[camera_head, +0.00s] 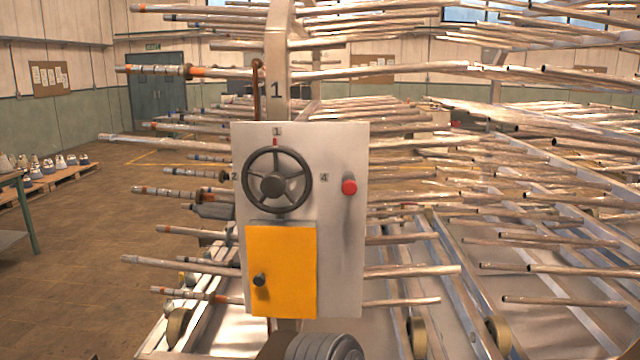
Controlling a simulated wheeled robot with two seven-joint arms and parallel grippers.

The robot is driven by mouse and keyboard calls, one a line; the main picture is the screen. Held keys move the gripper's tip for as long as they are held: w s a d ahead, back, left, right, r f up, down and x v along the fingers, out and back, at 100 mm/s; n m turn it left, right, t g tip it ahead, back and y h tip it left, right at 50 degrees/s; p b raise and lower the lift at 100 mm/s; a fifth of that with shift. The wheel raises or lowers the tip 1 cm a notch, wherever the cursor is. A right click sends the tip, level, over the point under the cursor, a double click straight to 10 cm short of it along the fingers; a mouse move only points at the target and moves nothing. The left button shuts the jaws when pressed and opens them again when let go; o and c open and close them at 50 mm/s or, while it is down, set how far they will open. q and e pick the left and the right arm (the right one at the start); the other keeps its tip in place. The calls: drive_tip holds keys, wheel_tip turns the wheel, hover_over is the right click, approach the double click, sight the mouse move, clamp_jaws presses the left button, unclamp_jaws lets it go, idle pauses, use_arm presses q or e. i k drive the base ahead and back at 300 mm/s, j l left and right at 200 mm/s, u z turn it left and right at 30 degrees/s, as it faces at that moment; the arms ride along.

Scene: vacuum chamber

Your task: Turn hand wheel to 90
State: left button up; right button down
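The dark hand wheel (273,180) is mounted upright on the upper left of a light grey panel (342,260) in the middle of the head view. It has several spokes and a round hub. A small red mark (275,142) sits at the top of the wheel, just under the number 1. The number 2 is at the wheel's left and 4 at its right. No number shows below it. Neither of my grippers is in view. A grey ribbed cylindrical part at the bottom centre may be part of me.
A red knob (349,187) sticks out right of the wheel. A yellow door (283,272) with a dark knob (259,280) is below it. Many metal rods stick out around the panel on a frame. Open floor (80,270) lies at left, with a pallet (62,177) beyond.

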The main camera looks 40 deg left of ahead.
sight(273, 185)
drive_tip(key=u, duration=1.6)
